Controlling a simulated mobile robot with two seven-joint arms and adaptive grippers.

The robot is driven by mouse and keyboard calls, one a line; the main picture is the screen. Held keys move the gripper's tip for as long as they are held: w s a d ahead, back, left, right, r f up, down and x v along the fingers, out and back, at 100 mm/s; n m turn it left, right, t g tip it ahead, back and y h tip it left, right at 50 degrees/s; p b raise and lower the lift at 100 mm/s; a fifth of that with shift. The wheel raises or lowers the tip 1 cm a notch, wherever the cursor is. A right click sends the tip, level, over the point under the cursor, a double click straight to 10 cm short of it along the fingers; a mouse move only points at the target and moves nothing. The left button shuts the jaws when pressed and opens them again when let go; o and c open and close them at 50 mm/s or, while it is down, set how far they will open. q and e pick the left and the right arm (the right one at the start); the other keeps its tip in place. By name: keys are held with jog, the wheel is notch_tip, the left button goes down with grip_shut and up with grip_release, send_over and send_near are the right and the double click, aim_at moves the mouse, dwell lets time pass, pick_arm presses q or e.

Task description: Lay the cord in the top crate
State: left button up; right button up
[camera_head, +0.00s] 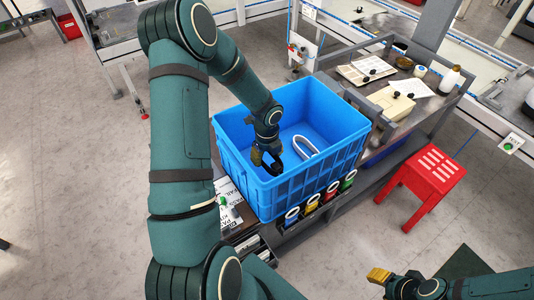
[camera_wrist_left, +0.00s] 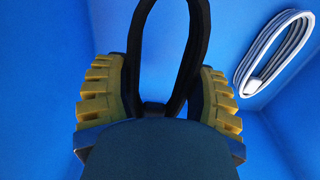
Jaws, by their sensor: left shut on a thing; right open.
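The blue top crate (camera_head: 318,176) stands open on a cart in the head view. My left gripper (camera_head: 266,158) reaches down into it on the left side. It is shut on a black cord loop (camera_wrist_left: 146,45), which rises between the yellow ribbed fingers (camera_wrist_left: 160,100) in the left wrist view. In the head view the black cord (camera_head: 275,169) is small and dark. A white-grey coiled cord (camera_head: 306,147) lies in the crate to the right, apart from the gripper; it also shows in the left wrist view (camera_wrist_left: 275,45). My right gripper (camera_head: 379,275) is open, low outside the crate.
Small containers with coloured fronts (camera_head: 312,205) line the cart below the crate. A red stool (camera_head: 425,180) stands to the right. A bench (camera_head: 440,108) behind holds papers, a white bottle (camera_head: 449,80) and other items. The crate floor between gripper and white coil is clear.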

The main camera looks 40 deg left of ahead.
pick_arm(q)
jog(key=shift+f+b, duration=1.75)
jog(key=shift+f, duration=1.05)
jog(key=shift+f+b, duration=0.75)
jog(key=shift+f, duration=0.35)
jog(key=o, duration=1.4)
jog(key=shift+c, duration=0.2)
